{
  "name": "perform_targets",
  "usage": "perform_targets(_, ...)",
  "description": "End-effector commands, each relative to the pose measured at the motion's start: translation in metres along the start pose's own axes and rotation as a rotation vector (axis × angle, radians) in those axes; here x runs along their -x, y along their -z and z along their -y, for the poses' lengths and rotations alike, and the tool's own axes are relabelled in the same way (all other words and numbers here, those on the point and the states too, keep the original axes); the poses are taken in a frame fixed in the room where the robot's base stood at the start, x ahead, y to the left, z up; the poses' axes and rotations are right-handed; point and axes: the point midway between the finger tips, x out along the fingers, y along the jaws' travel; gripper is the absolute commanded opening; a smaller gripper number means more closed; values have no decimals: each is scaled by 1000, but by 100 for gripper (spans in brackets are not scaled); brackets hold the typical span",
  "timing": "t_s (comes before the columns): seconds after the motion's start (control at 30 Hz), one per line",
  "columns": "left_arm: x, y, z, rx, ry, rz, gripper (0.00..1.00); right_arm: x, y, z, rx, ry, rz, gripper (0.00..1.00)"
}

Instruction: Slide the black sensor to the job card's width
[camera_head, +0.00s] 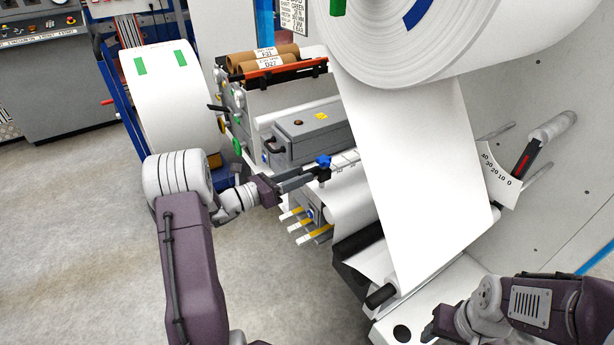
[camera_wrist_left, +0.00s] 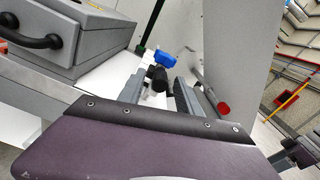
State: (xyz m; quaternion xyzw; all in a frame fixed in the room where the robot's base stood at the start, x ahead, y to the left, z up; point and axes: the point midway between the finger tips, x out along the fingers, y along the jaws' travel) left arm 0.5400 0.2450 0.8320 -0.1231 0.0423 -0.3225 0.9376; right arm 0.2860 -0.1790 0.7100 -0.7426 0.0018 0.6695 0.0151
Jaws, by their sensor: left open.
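The black sensor (camera_head: 324,174) with a blue knob (camera_head: 322,161) on top sits on a pale rail with tick marks (camera_head: 345,160), beside the grey box. My left gripper (camera_head: 305,178) reaches it from the left with its jaws open. In the left wrist view the black sensor (camera_wrist_left: 158,78) stands at the far end of the gap between the two fingers (camera_wrist_left: 158,95), its blue knob (camera_wrist_left: 164,59) just beyond. I cannot tell whether the fingers touch it. A printed card (camera_head: 293,15) hangs at the top, its text only partly legible. My right gripper (camera_head: 440,325) is low at the right, its jaws unclear.
A grey box with a black handle (camera_head: 310,138) stands just behind the sensor. A large white roll (camera_head: 420,35) and its hanging web (camera_head: 425,170) fill the right. White-yellow tabs (camera_head: 305,225) stick out below the rail. The floor (camera_head: 90,220) at left is clear.

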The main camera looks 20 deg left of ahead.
Motion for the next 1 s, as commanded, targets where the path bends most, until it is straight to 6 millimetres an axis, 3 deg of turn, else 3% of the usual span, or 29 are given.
perform_targets(0.2, -26, 1, 0, 0, 1, -1, 41, -5, -1, 0, 0, 0, 0, 58)
perform_targets(0.47, -28, 0, 0, 0, -1, -1, 41, -5, -1, 0, 0, 0, 0, 58)
perform_targets(0.6, -28, 0, 0, 0, -1, -1, 5, -5, -1, 0, 0, 0, 0, 58)
perform_targets(0.63, -28, 0, 0, 0, -1, -1, 0, -5, -1, 0, 0, 0, 0, 58)
perform_targets(1.0, -28, 0, 0, 0, -1, -1, 0, -5, -1, 0, 0, 0, 0, 58)
